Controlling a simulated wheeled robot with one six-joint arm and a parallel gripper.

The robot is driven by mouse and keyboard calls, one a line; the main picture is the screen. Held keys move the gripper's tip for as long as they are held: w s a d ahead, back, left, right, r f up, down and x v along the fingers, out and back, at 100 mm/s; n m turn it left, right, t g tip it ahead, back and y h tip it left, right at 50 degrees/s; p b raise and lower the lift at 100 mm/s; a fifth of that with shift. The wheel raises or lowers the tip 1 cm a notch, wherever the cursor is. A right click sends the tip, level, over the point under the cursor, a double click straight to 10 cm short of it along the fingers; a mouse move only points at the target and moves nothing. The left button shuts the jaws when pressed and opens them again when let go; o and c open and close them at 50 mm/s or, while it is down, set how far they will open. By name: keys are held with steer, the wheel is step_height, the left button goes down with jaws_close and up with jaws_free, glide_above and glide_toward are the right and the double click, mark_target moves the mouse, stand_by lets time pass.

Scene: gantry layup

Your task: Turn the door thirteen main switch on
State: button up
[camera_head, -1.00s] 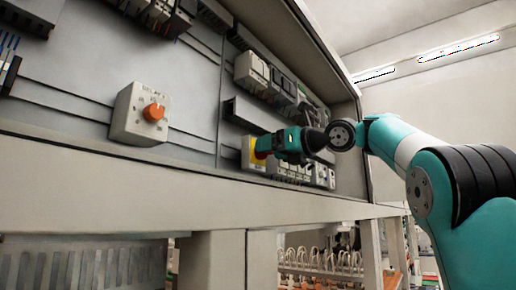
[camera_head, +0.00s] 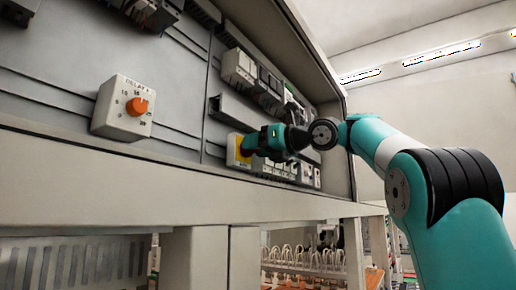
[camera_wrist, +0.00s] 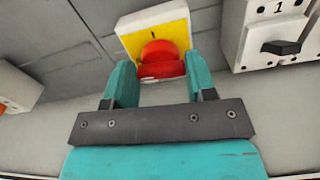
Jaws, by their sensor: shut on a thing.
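The main switch is a red rotary knob (camera_wrist: 160,60) on a square yellow plate (camera_wrist: 150,27). A dark mark shows on the plate above the knob. In the head view the yellow plate (camera_head: 235,150) is partly hidden behind my gripper (camera_head: 252,145), low on the cabinet's back panel. In the wrist view my gripper (camera_wrist: 161,75) has one teal finger on each side of the red knob and is shut on it. The knob's exact turn angle is hard to tell.
A white box with an orange dial (camera_head: 137,106) is mounted left of the switch. A white breaker with a black lever, marked 1 (camera_wrist: 278,36), stands close on the right. A grey duct (camera_head: 235,112) runs above. The cabinet's lower ledge (camera_head: 170,184) lies below.

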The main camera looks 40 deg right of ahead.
steer(key=shift+w+d+f+m+b, duration=0.15)
steer(key=shift+m+b, duration=0.15)
steer(key=shift+m, duration=3.95)
steer(key=shift+s+d+m+b, duration=0.1)
steer(key=shift+m+b, duration=0.2)
steer(key=shift+m, duration=3.95)
steer(key=o, duration=0.9)
steer(key=shift+o, duration=0.2)
